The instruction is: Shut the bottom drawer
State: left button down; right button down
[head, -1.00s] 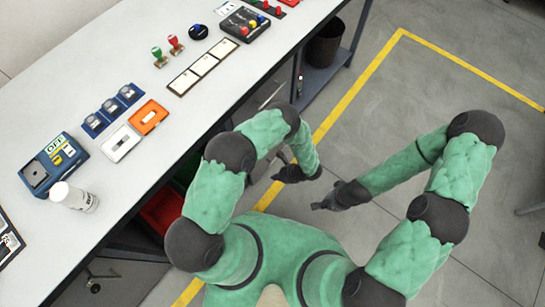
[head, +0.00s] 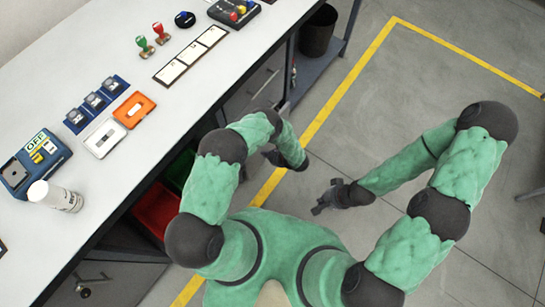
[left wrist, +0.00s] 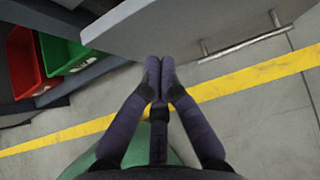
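A drawer unit (head: 254,91) with grey fronts is under the workbench, partly hidden behind my left arm. In the left wrist view a pale grey drawer front (left wrist: 190,22) with a metal bar handle (left wrist: 245,43) fills the top. I cannot tell how far it stands out. My left gripper (head: 270,155) is low beside the unit; in the left wrist view its fingertips (left wrist: 160,66) are together with nothing between them, at the front's lower edge. I cannot tell if they touch it. My right gripper (head: 327,196) is open and empty over the floor, away from the unit.
A red bin (head: 157,207) and a green bin (head: 182,168) are under the bench; the left wrist view also shows the red bin (left wrist: 24,65) and green bin (left wrist: 60,54). The workbench (head: 130,165) edge is beside my left arm.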

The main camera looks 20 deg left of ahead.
pick_arm(q)
jog(key=a, duration=0.1)
jog(key=w+a, duration=0.1)
jog(key=a, duration=0.1)
jog(key=shift+w+a+r+b, duration=0.15)
jog(key=shift+w+a+b, duration=0.05)
jog(key=shift+b, duration=0.15)
pick_arm(e)
jog(key=shift+f, duration=0.45)
pick_arm(q)
jog(key=shift+a, duration=0.1)
